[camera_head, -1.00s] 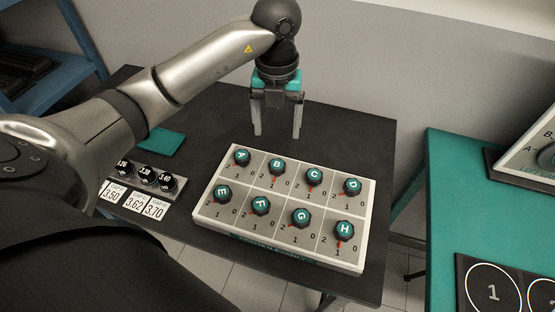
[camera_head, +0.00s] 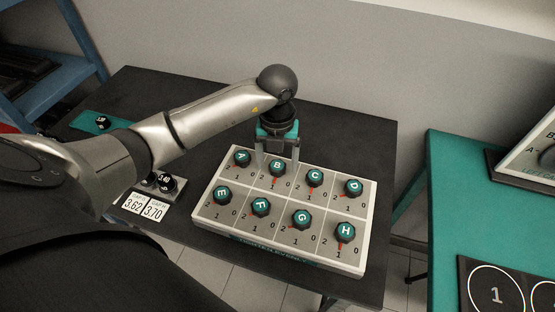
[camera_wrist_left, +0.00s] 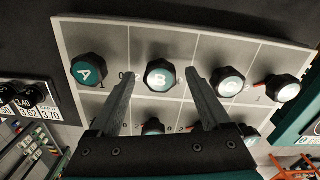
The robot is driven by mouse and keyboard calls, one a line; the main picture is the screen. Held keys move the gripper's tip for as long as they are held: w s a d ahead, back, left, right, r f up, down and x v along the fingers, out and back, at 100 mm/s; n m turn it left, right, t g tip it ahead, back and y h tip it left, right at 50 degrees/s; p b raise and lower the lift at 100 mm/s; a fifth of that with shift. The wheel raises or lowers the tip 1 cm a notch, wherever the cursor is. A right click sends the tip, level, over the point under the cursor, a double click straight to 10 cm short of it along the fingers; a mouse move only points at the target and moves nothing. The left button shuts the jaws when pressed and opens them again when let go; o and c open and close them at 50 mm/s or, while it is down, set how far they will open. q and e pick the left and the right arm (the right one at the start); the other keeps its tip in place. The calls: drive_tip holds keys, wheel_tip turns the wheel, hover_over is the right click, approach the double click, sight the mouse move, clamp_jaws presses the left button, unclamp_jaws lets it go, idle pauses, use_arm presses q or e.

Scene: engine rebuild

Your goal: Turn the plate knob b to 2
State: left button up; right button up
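The plate knob B (camera_head: 277,166) is a black knob with a teal cap, in the back row of the pale plate (camera_head: 368,225). A red pointer shows below it, near the printed 1. In the left wrist view knob B (camera_wrist_left: 160,76) sits between the fingertips of my left gripper (camera_wrist_left: 160,82). In the head view my left gripper (camera_head: 278,164) points down over knob B, its fingers open on either side of it. Whether they touch it I cannot tell. My right gripper is not in view.
Knob A (camera_head: 242,157) and knob C (camera_head: 315,177) stand close on either side. Several more knobs fill the plate. Black gauge pieces (camera_head: 167,183) with number cards stand left, partly behind my arm. A teal mat (camera_head: 88,122) lies at the table's back left.

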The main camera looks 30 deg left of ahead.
use_arm(q)
clamp_jaws()
idle(0.4)
drive_tip(key=shift+m, duration=0.3)
drive_tip(key=m+b, duration=0.2)
drive_tip(key=m, duration=0.3)
drive_tip(key=shift+w, duration=0.1)
drive_tip(key=m+b, duration=0.3)
drive_tip(key=m, duration=0.3)
idle(0.4)
drive_tip(key=shift+r, duration=0.1)
drive_tip(key=shift+o, duration=0.3)
unclamp_jaws()
